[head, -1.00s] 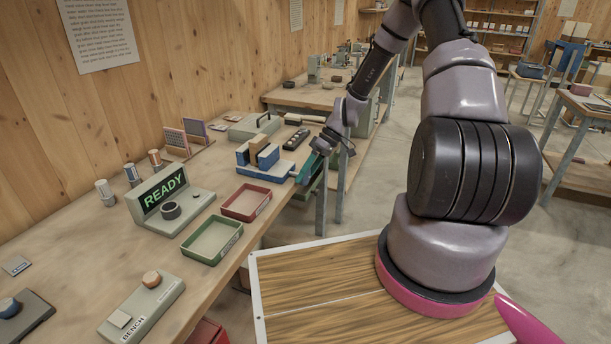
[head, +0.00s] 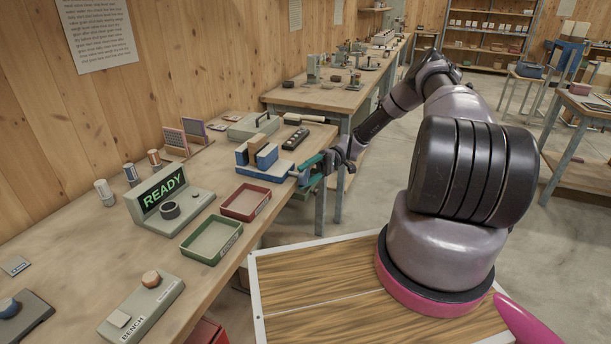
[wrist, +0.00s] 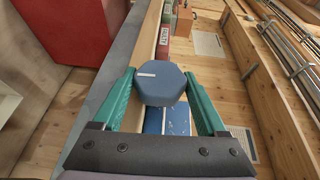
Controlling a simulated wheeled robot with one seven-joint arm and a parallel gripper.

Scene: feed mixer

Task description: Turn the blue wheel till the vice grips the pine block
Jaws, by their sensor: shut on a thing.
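The blue vice (head: 258,173) stands near the front edge of the bench in the head view. The pine block (head: 257,145) stands upright between its jaws; I cannot tell if both jaws touch it. The blue wheel (wrist: 161,83) faces the wrist camera, many-sided, with a short white mark at its upper left. My gripper (wrist: 161,88) has its green fingers on either side of the wheel and is shut on it. In the head view my gripper (head: 302,172) reaches the vice from the right, and the wheel is mostly hidden there.
A red tray (head: 246,202) and a green tray (head: 212,240) lie in front of the vice. A READY display (head: 168,202) stands to the left. A dark rack (head: 295,138) lies behind the vice.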

